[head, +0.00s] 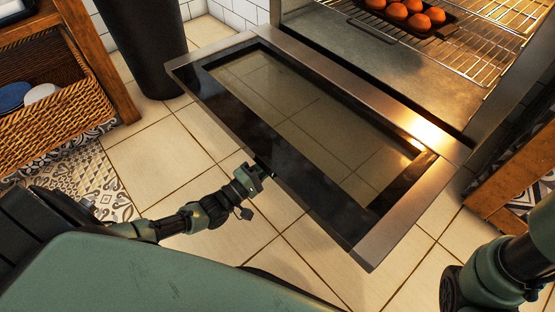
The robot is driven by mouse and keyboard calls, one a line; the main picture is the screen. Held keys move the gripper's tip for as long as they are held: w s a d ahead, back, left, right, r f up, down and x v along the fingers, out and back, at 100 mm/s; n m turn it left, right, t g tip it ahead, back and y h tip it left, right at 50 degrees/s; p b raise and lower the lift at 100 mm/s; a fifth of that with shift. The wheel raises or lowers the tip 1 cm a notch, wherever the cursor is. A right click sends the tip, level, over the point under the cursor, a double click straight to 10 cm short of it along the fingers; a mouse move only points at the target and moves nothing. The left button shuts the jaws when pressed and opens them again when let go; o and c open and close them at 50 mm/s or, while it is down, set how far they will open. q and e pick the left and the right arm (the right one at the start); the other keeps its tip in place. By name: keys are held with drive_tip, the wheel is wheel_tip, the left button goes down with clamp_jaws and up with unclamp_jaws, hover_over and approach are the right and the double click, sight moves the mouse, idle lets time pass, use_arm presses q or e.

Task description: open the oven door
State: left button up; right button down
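The oven door (330,68) is folded down from the oven and lies wide open, close to level. It has a steel frame and a dark glass pane (300,120) through which floor tiles show. My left gripper (264,170) is at the door's near long edge, about midway along it. Its fingertips are small and dark against the door edge, so I cannot tell whether they touch it or are open. My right arm shows at the lower right; its gripper is out of view.
In the open oven, a dark tray (444,28) of round orange-brown items sits on a wire rack (480,62). A black bin (146,45) stands behind the door's left end. A wicker basket (62,117) on wooden shelving is at left. Tiled floor (215,245) lies open before the door.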

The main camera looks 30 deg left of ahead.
use_arm(q)
drive_tip(key=shift+w, duration=0.15)
clamp_jaws()
idle(1.4)
